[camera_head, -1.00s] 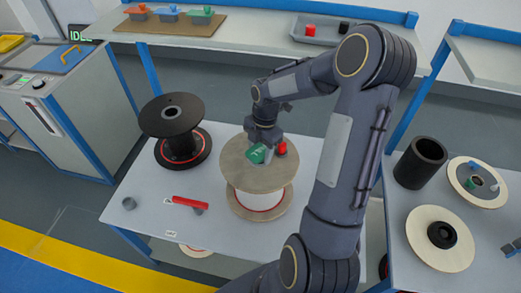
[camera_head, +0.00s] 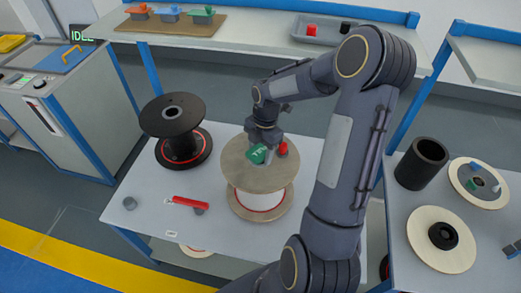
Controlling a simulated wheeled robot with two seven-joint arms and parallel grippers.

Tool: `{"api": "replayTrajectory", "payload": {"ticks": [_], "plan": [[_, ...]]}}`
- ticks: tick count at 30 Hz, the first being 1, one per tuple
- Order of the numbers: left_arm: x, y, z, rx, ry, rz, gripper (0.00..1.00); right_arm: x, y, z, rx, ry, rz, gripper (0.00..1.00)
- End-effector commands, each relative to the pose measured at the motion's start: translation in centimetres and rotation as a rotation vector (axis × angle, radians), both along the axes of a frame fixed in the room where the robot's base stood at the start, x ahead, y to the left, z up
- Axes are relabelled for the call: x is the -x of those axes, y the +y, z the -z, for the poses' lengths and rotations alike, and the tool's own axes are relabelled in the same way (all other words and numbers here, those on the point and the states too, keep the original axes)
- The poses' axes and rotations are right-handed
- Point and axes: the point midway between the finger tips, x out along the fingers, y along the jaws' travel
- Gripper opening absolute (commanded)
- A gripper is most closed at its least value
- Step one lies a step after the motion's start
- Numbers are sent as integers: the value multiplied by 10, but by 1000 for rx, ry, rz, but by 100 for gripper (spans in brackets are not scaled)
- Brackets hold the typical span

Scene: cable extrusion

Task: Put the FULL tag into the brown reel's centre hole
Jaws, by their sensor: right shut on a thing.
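The brown reel (camera_head: 240,174) stands upright on the table, with a wooden top flange and a white wound core. My right gripper (camera_head: 266,149) is over the middle of the top flange, pointing down. It is shut on the green FULL tag (camera_head: 256,154), which is tilted, with part of its lettering showing. The tag is at or just above the flange. The centre hole is hidden behind the gripper and the tag, so I cannot tell whether the tag is in it. A small red piece (camera_head: 282,149) shows beside the gripper. My left gripper is not in view.
A black reel (camera_head: 172,114) stands to the left on the same table (camera_head: 150,238). The right table holds a black cylinder (camera_head: 421,162) and pale discs (camera_head: 425,246).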

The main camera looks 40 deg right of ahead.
Motion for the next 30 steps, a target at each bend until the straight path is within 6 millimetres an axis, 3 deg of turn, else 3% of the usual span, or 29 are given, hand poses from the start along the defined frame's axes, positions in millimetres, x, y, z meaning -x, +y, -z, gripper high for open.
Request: {"api": "replayTrajectory", "payload": {"ticks": [17, 30], "plan": [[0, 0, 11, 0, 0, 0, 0, 3, 1, 18, -4, 8, 1, 28], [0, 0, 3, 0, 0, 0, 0, 3, -1, 9, -2, 8, 4, 28]]}}
